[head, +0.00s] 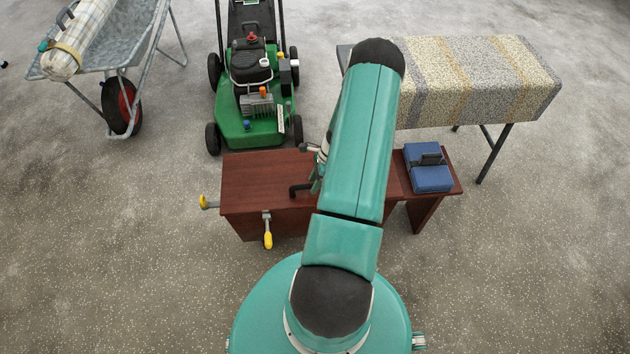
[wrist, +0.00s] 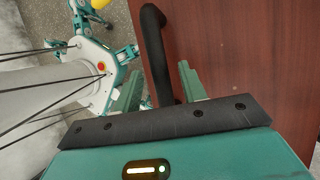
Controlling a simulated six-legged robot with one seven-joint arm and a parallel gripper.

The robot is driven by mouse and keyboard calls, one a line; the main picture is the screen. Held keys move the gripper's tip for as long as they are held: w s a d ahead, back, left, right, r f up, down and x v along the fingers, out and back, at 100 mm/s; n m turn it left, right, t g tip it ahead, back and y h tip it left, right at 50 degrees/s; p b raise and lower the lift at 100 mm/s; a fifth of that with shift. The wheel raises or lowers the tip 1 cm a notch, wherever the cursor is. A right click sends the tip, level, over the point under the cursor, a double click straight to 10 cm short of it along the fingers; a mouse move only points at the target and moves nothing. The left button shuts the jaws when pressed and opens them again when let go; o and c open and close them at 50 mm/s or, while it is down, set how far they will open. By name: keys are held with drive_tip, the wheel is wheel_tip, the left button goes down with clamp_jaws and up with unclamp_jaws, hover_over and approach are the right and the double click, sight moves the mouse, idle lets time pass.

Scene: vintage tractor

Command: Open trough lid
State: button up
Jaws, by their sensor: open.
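The trough (head: 243,226) is a reddish-brown wooden box in front of me in the head view, partly hidden by my arm. Its flat brown top, seemingly the lid (head: 250,178), lies level and looks closed. A black bar handle (head: 299,189) sits on it beside my arm. In the wrist view the brown surface (wrist: 245,50) fills the right side, and the curved black handle (wrist: 154,48) runs down between the fingers. My gripper (wrist: 161,88) is open with one green finger on each side of the handle. I cannot tell whether they touch it.
Yellow-ended levers stick out from the trough's left end (head: 208,202) and front (head: 267,236). A blue box (head: 430,179) sits on its right end. A green mower (head: 250,90) stands behind, a wheelbarrow (head: 110,50) back left, a cloth-covered table (head: 470,80) back right. Front-left floor is clear.

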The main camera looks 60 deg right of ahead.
clamp_jaws()
drive_tip(key=shift+r, duration=0.1)
